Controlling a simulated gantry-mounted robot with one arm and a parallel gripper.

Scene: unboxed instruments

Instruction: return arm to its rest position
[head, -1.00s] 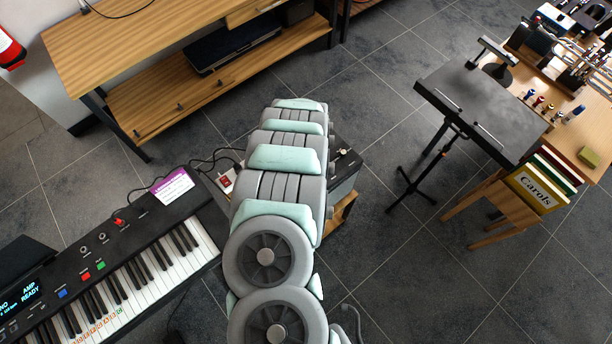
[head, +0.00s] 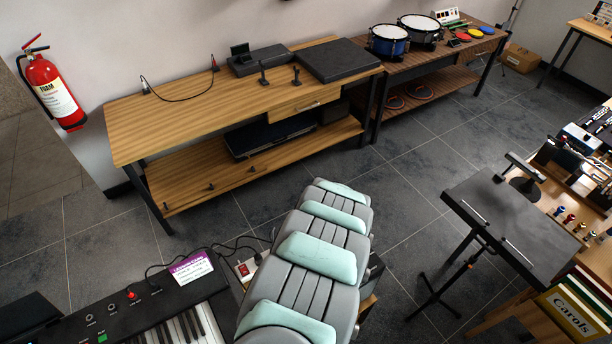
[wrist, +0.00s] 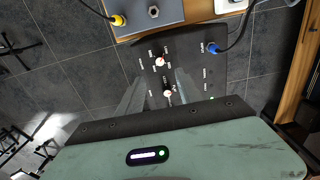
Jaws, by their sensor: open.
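My arm (head: 319,255) reaches up from the bottom of the head view, its green-padded grey links curving over the floor near the keyboard. Its far end is bent away, so the gripper is hidden there. In the wrist view, my gripper (wrist: 162,76) shows two grey fingers apart, with nothing held between them. They are over a black panel (wrist: 190,62) with small knobs and white labels. I cannot tell whether the fingertips touch it.
A keyboard (head: 160,305) stands at lower left, a wooden bench (head: 180,118) behind. A black music stand (head: 508,222) is at right. In the wrist view, a blue plug (wrist: 212,47) and a yellow plug (wrist: 118,20) have black cables. Floor (head: 415,150) is clear between bench and stand.

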